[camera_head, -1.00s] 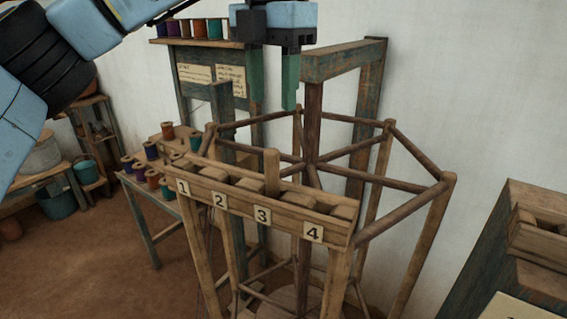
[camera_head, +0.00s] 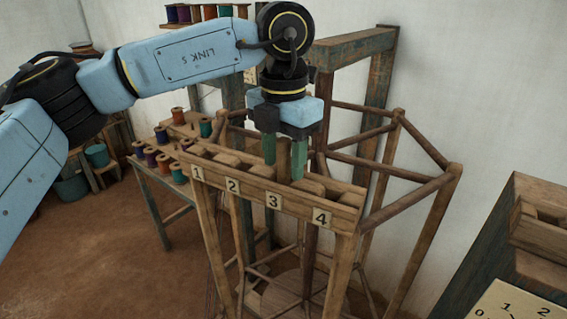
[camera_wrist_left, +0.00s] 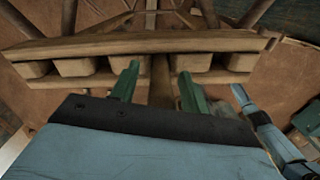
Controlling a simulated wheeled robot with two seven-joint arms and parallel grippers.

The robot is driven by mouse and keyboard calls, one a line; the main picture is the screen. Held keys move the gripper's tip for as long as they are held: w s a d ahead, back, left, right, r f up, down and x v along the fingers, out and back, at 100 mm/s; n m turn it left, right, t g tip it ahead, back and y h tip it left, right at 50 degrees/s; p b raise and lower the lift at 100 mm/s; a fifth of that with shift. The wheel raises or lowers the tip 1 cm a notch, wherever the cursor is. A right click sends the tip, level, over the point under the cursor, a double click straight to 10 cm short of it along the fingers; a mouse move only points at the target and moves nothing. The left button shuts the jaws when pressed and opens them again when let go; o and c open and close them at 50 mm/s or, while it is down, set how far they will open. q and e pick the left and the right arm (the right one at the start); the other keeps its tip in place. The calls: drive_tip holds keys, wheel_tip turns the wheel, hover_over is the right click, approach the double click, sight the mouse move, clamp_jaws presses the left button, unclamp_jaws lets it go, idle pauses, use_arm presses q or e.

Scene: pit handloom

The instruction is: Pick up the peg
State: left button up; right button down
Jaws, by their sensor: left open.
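The peg (camera_head: 284,160) is a short upright wooden post in the numbered rack (camera_head: 274,202), near label 3. My left gripper (camera_head: 284,171) points down over the rack, with its two green fingers open on either side of the peg. In the left wrist view, the peg (camera_wrist_left: 161,76) shows between the open fingers (camera_wrist_left: 158,72), and I see no clear sign of them closed on it. The peg's lower part is hidden in the rack. My right gripper is not in view.
The rack tops a wooden frame with round bars (camera_head: 405,182). Behind stands a taller weathered post frame (camera_head: 355,45). A side table (camera_head: 160,180) with several thread spools is at left. A dark cabinet (camera_head: 535,190) stands at right.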

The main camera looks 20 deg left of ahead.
use_arm(q)
clamp_jaws()
idle(0.3)
